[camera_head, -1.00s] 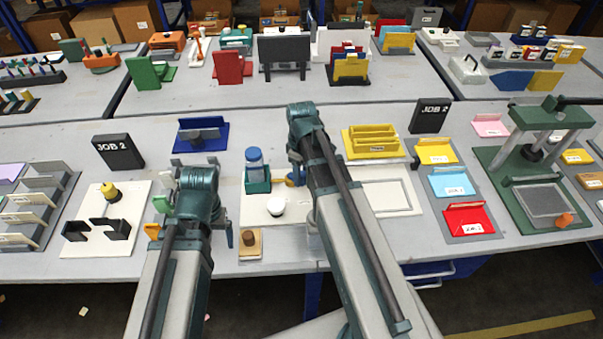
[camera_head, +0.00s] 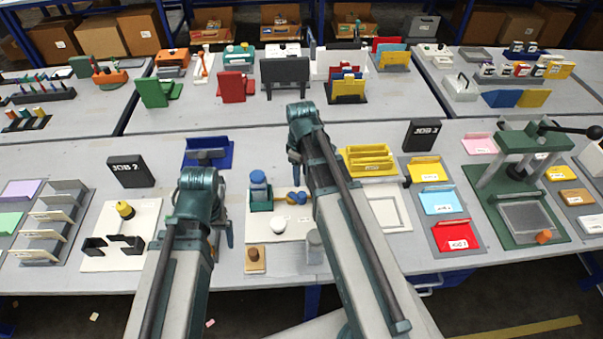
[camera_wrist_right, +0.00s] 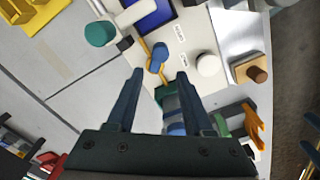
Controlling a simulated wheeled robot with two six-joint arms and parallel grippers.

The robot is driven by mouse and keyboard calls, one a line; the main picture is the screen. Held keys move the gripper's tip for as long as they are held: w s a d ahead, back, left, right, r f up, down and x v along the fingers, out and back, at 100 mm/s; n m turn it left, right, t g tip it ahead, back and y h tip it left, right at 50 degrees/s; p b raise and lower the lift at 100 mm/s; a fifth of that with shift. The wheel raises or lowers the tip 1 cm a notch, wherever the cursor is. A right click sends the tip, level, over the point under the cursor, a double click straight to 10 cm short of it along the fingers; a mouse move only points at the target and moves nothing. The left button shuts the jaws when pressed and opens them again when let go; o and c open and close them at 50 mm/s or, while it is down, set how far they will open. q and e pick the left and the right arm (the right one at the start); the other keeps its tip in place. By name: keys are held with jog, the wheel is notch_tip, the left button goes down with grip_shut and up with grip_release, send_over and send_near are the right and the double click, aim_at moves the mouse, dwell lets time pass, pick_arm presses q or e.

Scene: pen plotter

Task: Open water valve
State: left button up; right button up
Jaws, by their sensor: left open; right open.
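A small blue handle with a yellow part, which looks like the valve (camera_head: 297,197), sits on a white panel (camera_head: 262,228). In the right wrist view, the blue handle (camera_wrist_right: 158,54) lies beyond my fingertips, beside a yellow strip. My right gripper (camera_wrist_right: 171,78) is open and empty, its two fingers spread and pointing towards the handle, apart from it as far as I can tell. In the head view, my right gripper (camera_head: 294,172) is just above and behind the valve, partly hidden by its arm. My left gripper (camera_head: 226,236) is open, mostly hidden by its forearm, left of the panel.
On the panel stand a white round knob (camera_head: 278,224) and a blue bottle (camera_head: 258,184) in a green holder (camera_head: 261,202). A wooden block (camera_head: 254,262) lies in front. A grey canister (camera_head: 315,246) stands beside my right forearm. A yellow rack (camera_head: 367,158) is behind right.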

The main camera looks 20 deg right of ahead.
pick_arm(q)
notch_tip(320, 180, up, 4)
jog(key=shift+f+p, duration=0.25)
jog(key=shift+p, duration=0.9)
pick_arm(e)
notch_tip(320, 180, up, 4)
jog(key=shift+f, duration=0.2)
jog(key=shift+a, duration=0.1)
pick_arm(q)
jog(key=shift+f+b, duration=0.4)
pick_arm(e)
jog(key=s+a+m+h, duration=0.1)
jog(key=s+a+m, duration=0.3)
jog(key=s+a, duration=0.8)
jog(key=a, duration=0.4)
jog(key=shift+s+f, duration=0.35)
jog(key=shift+s, duration=0.05)
